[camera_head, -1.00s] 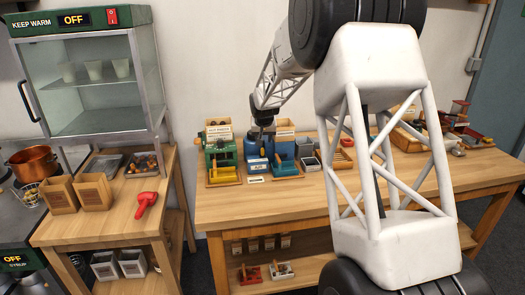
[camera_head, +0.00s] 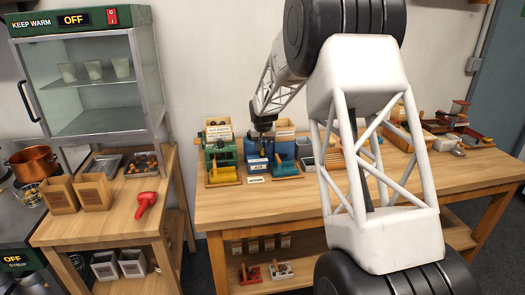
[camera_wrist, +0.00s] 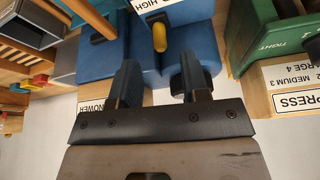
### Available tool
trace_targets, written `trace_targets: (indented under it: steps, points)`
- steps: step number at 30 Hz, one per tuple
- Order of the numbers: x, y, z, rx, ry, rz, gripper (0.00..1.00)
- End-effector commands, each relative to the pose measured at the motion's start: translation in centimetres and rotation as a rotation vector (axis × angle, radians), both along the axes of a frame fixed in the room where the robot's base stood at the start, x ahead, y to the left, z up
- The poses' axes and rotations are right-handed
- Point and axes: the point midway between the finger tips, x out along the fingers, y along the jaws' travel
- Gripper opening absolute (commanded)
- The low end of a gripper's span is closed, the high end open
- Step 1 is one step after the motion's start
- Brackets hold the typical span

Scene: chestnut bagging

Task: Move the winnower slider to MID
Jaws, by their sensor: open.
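The blue winnower (camera_head: 257,166) stands on the wooden workbench, beside a green machine. In the wrist view its blue body (camera_wrist: 182,14) fills the top middle. A yellow slider knob (camera_wrist: 159,38) sits in a dark slot there, near a label reading HIGH; its other position labels are not readable. My gripper (camera_wrist: 158,65) is open and empty, its two dark fingers spread to either side of the knob's line. The knob appears just beyond the fingertips, apart from them.
The green machine (camera_wrist: 281,35), with TIGHT and PRESS labels, is close on the right in the wrist view. Grey bins (camera_wrist: 25,30) and wooden racks lie to the left.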

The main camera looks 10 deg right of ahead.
Motion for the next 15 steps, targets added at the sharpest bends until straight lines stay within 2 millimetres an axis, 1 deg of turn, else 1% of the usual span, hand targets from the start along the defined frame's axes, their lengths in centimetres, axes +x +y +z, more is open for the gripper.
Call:
trace_targets:
  steps: [3,9,15]
  points:
    - [0.5,-0.1,-1.4,0.000,0.001,0.000,0.42]
    - [1.3,-0.2,-3.3,0.000,0.001,0.000,0.42]
    - [1.9,-0.3,-4.4,0.000,0.000,0.000,0.42]
